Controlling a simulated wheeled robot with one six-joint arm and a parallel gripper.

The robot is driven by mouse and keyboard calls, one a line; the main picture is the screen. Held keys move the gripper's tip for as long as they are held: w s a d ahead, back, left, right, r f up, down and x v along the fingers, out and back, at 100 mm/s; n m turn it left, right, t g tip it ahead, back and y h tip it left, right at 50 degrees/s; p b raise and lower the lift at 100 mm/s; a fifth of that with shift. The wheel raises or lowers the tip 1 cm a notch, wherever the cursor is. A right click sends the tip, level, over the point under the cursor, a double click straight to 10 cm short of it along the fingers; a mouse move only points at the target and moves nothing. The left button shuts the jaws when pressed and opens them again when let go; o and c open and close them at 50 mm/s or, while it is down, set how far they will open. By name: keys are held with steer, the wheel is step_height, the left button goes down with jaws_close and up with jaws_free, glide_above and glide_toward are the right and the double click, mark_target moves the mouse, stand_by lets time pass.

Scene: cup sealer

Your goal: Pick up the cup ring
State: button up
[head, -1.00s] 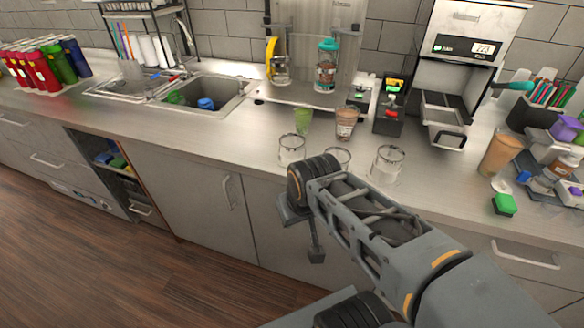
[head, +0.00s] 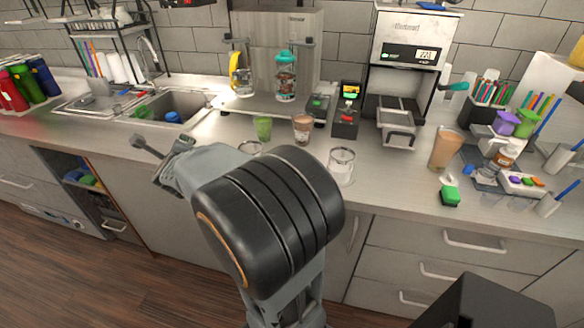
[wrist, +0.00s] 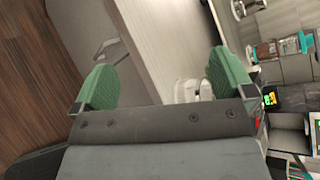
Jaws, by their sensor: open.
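I cannot pick out a cup ring for certain. The cup sealer (head: 408,52), with a lit display, stands at the back of the counter, and its metal tray with a handle (head: 397,127) sticks out at the front. My gripper (head: 160,152) is at the counter's front edge, left of the cups and well left of the sealer. In the wrist view my gripper (wrist: 165,85) is open and empty, its two green fingers wide apart. Clear glasses (wrist: 190,90) show beyond the fingers.
A clear glass (head: 341,166), a green cup (head: 263,128) and a brown cup (head: 302,129) stand on the counter (head: 390,175). My arm hides part of the counter front. A sink (head: 185,105) lies left. A tall brown cup (head: 446,149) and a green block (head: 450,196) stand right.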

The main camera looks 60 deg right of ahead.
steer(key=s+d+f+m+g+h, duration=0.1)
steer(key=s+d+f+m+g, duration=0.2)
steer(key=s+d+m+g, duration=0.2)
steer(key=s+d+f+m+g+h+p, duration=0.1)
steer(key=s+d+f+m+g+h, duration=0.1)
steer(key=s+d+m+g, duration=0.3)
steer(key=s+d+f+m+g+h, duration=0.2)
steer(key=s+d+f+m+g, duration=0.2)
steer(key=d+m, duration=0.7)
steer(key=shift+s+d+f+m+g+p, duration=0.15)
steer(key=shift+s+m+g, duration=0.2)
steer(key=shift+m, duration=0.45)
steer(key=shift+s+a+f+m+g+p, duration=0.1)
steer(key=shift+s+m+g, duration=0.25)
steer(key=shift+m, duration=0.45)
steer(key=shift+s+d+f+m+g+p, duration=0.15)
steer(key=shift+s+m, duration=0.25)
steer(key=shift+m, duration=0.4)
steer(key=shift+p+x, duration=1.05)
steer(key=shift+x, duration=2.05)
steer(key=shift+r, duration=0.15)
steer(key=shift+c, duration=0.3)
steer(key=c, duration=0.6)
